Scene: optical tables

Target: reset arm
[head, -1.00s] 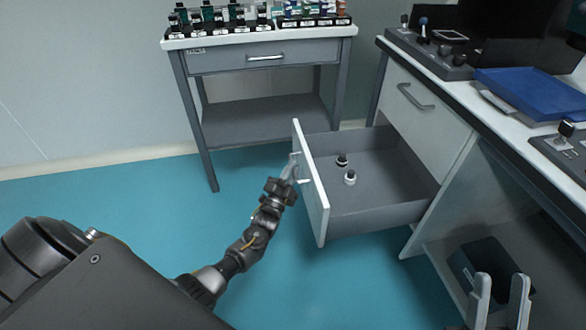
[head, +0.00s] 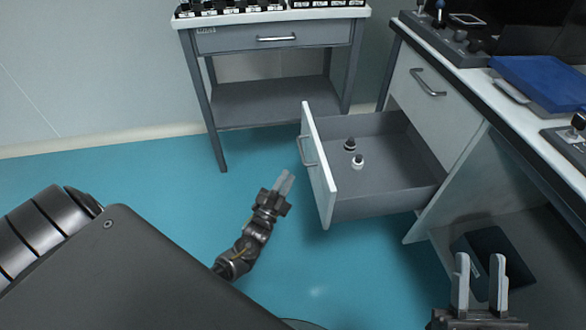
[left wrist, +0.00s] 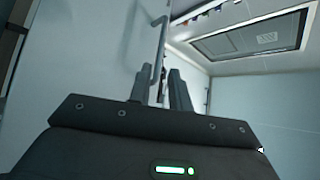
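My left gripper (head: 284,183) is in front of the open drawer (head: 392,190), to the left of its front panel. Its two fingers are apart with nothing between them, and it is clear of the drawer handle (head: 308,151). In the left wrist view the same fingers (left wrist: 163,85) show a gap, with the white drawer front and a handle bar (left wrist: 159,50) beyond them. My right gripper (head: 480,275) is at the lower right, open and empty, fingers pointing up in the picture.
Two small knob-like items, one dark (head: 350,144) and one white (head: 357,162), stand in the drawer. A blue tray (head: 540,82) lies on the right bench. The floor (head: 150,170) at left is clear.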

